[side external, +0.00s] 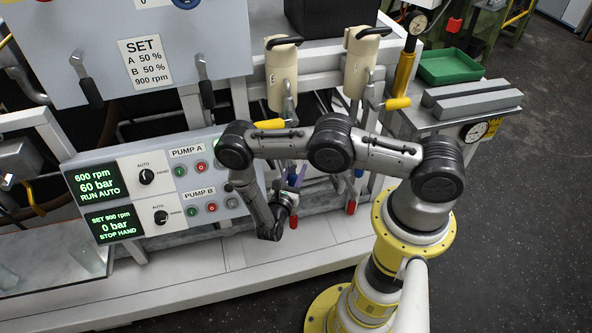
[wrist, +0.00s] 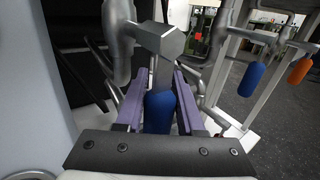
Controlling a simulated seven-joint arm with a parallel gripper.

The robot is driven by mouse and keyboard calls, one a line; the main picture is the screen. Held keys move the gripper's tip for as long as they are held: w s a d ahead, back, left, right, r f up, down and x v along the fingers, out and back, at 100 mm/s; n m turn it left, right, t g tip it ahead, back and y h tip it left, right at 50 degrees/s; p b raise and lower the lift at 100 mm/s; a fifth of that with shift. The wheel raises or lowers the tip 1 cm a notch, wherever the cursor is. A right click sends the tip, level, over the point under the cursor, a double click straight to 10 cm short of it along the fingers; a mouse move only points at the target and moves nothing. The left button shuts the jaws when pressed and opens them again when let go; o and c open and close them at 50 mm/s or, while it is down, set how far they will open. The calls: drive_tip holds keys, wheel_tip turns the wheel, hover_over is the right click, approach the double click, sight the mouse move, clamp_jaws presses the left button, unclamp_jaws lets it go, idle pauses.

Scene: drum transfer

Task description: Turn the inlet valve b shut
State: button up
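In the wrist view a blue valve handle (wrist: 158,112) hangs below a grey metal valve body with a hexagonal end (wrist: 162,40). My gripper (wrist: 158,88) has one purple-grey finger on each side of this handle. The gaps are too narrow to tell whether the fingers press on it. In the side view my gripper (side external: 297,178) is low under the left cream cylinder, and my arm partly hides the valve there. A second blue handle (side external: 358,173) stands to its right and also shows in the wrist view (wrist: 251,79). No valve label is readable.
Red-tipped handles (side external: 293,221) (side external: 351,207) hang low on the pipes. Yellow levers (side external: 270,124) (side external: 398,103) stick out below the cream cylinders. The panel screens (side external: 101,178) read pump A 60 bar, run auto, and pump B 0 bar, stop hand. A white ledge (side external: 200,275) runs in front.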

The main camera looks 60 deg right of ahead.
clamp_jaws()
idle(1.0)
